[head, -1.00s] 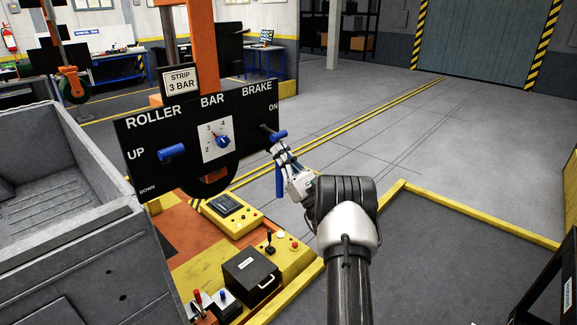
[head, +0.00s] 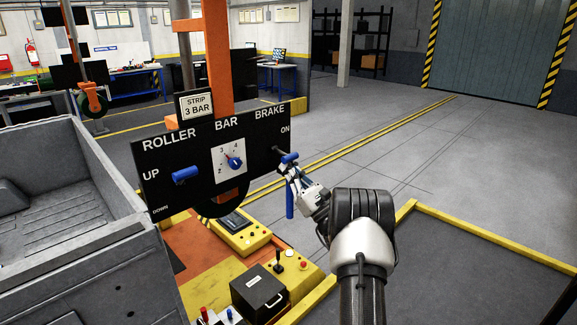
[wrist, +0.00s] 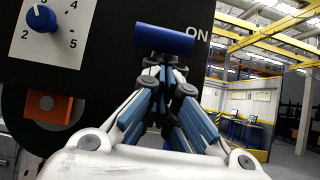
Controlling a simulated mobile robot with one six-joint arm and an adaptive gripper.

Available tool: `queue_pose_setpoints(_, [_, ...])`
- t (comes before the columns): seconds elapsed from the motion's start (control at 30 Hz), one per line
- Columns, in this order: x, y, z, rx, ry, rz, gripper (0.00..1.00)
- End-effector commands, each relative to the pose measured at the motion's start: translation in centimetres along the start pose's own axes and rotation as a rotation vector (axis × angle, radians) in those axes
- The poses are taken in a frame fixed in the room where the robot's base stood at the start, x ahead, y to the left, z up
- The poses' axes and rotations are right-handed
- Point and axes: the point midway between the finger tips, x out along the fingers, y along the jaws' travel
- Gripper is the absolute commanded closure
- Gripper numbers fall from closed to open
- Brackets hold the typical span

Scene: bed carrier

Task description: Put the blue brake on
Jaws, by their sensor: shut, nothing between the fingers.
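The blue brake handle (head: 289,157) is a short horizontal cylinder at the right end of the black control panel (head: 205,195), below the word ON; a DOWN-type label for it is not visible. In the wrist view the handle (wrist: 163,40) spans the top centre, beside ON. My gripper (head: 285,168) is shut and empty, its fingertips (wrist: 165,62) just under the handle. They look very close to it; I cannot tell whether they touch. A blue upright bar (head: 290,205) shows behind my gripper; I cannot tell what it belongs to.
The panel also carries a blue roller handle (head: 185,175) and a bar dial (head: 235,162). A grey bin (head: 60,220) stands at the left. A yellow console (head: 240,235) and black box (head: 259,290) lie below. Floor to the right is open, with a yellow edge (head: 470,232).

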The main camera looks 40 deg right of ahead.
Motion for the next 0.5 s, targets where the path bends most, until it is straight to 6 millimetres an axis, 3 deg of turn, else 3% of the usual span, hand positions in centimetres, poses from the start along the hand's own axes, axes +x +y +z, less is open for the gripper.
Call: queue_pose_setpoints(0.5, [0.3,-0.02,1.17,-0.001,0.166,0.001,1.0])
